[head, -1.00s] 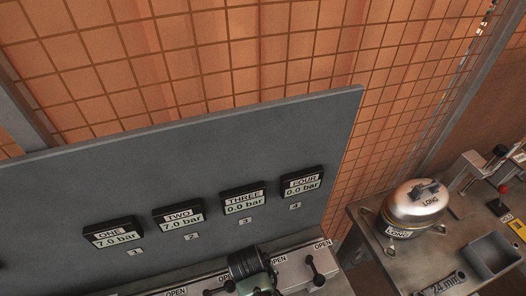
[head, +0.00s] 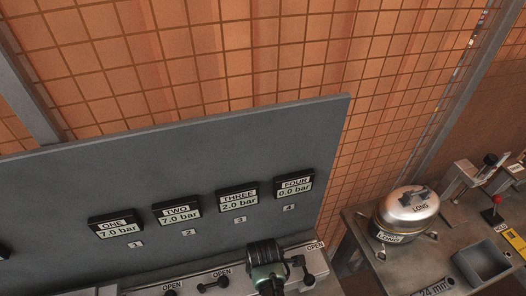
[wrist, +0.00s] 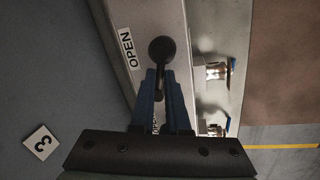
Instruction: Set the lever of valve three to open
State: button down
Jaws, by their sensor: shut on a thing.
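The lever of valve three shows in the wrist view as a dark rod with a round black knob (wrist: 162,50). My gripper (wrist: 161,82) is shut on this lever, its blue fingers on both sides of the rod just below the knob. An OPEN label (wrist: 127,48) lies beside the knob on the grey rail; part of another label shows by the fingers. In the head view my gripper (head: 272,284) is at the bottom edge, and it hides the lever. The gauge marked THREE (head: 238,200) reads 2.0 bar.
Gauges ONE (head: 116,226) and TWO (head: 177,216) read 7.0 bar; FOUR (head: 294,185) reads 0.0 bar. The lever of valve four (head: 300,268) stands close right of my gripper. A bench with a silver tank (head: 408,211) and a grey bin (head: 482,262) is at the right.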

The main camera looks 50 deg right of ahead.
jog(key=shift+w+d+r+n, duration=0.1)
jog(key=shift+w+d+n, duration=0.1)
jog(key=shift+n, duration=0.55)
jog(key=shift+w+d+n, duration=0.15)
jog(key=shift+d+n, duration=0.05)
jog(key=shift+n, duration=0.55)
jog(key=shift+t, duration=0.3)
jog(key=c, duration=0.9)
grip_release()
jog(key=shift+y, duration=0.3)
jog(key=b+v, duration=0.1)
jog(key=v, duration=1.2)
jog(key=shift+w+a, duration=0.1)
